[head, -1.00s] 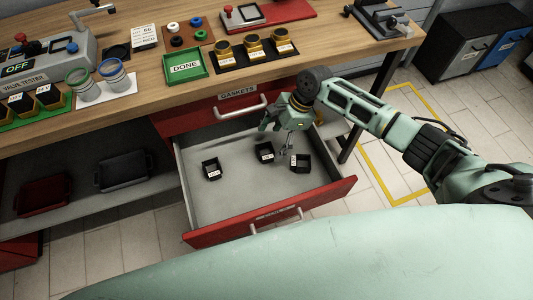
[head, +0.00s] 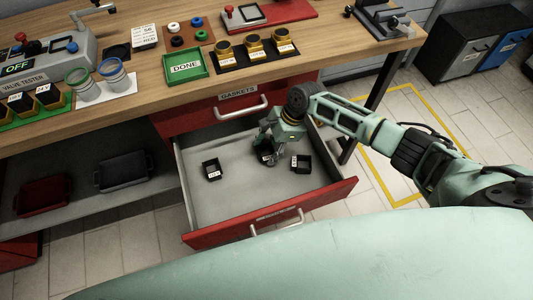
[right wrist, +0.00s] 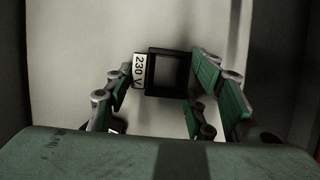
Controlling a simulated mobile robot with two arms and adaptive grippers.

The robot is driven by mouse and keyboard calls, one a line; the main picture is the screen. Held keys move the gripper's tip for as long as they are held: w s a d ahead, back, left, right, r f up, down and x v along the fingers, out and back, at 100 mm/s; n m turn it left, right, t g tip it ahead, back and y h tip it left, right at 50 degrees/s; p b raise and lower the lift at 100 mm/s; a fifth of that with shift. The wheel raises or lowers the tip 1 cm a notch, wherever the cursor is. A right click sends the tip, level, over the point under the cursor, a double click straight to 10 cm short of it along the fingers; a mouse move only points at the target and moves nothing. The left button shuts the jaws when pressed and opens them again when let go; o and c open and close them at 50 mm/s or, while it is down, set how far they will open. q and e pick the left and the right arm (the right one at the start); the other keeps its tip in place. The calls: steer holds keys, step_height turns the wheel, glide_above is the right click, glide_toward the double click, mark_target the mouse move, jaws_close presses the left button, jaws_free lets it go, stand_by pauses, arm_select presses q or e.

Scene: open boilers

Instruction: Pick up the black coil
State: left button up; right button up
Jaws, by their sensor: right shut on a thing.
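Three black square coils with white labels are in the open red drawer. The left coil (head: 211,170) and the right coil (head: 300,164) lie apart on the drawer's grey floor. My right gripper (head: 268,153) is down in the drawer between them, shut on the middle coil, which it mostly hides in the head view. In the right wrist view this held coil (right wrist: 152,73) sits between the fingers, its opening towards the camera and a "230 V" label on its left side. I cannot tell whether it still touches the floor. My left gripper is not in view.
On the bench stand a green DONE tray (head: 187,66), a black mat with several gold-and-black parts (head: 253,46) and a valve tester (head: 50,52). Shelf trays (head: 122,170) sit left.

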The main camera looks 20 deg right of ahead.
steer(key=c, duration=0.5)
steer(key=shift+r, duration=0.1)
